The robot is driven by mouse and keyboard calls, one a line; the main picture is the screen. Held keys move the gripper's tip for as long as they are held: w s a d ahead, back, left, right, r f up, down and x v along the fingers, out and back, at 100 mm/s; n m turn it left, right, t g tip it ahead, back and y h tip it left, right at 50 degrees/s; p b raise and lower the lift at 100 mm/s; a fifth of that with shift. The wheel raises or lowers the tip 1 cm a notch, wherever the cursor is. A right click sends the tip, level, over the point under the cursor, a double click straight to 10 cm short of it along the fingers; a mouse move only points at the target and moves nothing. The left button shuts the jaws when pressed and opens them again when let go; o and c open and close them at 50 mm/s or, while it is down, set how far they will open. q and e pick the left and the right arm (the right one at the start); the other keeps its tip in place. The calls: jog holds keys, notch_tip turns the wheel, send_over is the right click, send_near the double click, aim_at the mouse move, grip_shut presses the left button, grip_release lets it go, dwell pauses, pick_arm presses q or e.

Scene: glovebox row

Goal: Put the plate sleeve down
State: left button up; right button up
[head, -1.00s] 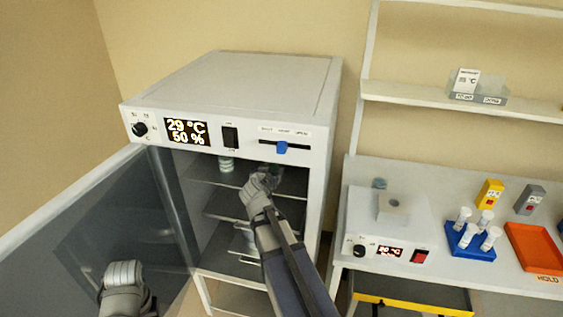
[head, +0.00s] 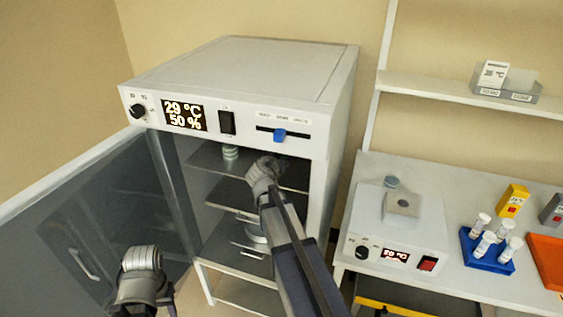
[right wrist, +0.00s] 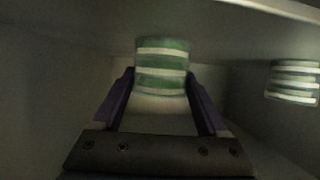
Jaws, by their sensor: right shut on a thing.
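The plate sleeve (right wrist: 162,68), a stack banded in green and white, is between the purple fingers of my right gripper (right wrist: 160,92) in the right wrist view. The gripper is shut on it. In the head view my right arm reaches into the open incubator (head: 240,70), at the upper shelf (head: 205,160); its fingers and the held sleeve are hidden there. My left gripper (head: 141,272) is low in front of the open door, and its finger opening does not show.
Another banded stack (head: 230,152) stands on the upper shelf; a similar stack (right wrist: 293,82) shows at the right in the wrist view. The incubator door (head: 85,215) stands open on the left. A bench with a blue tube rack (head: 487,251) is on the right.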

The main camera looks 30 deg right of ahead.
jog(key=shift+f, duration=0.15)
jog(key=o, duration=1.6)
jog(key=shift+c, duration=0.2)
jog(key=shift+s+a+r, duration=0.2)
jog(key=shift+r, duration=0.25)
jog(key=p+v, duration=0.4)
jog(key=v, duration=0.7)
jog(key=shift+p, duration=0.35)
jog(key=shift+s+a, duration=0.1)
jog(key=shift+a, duration=0.05)
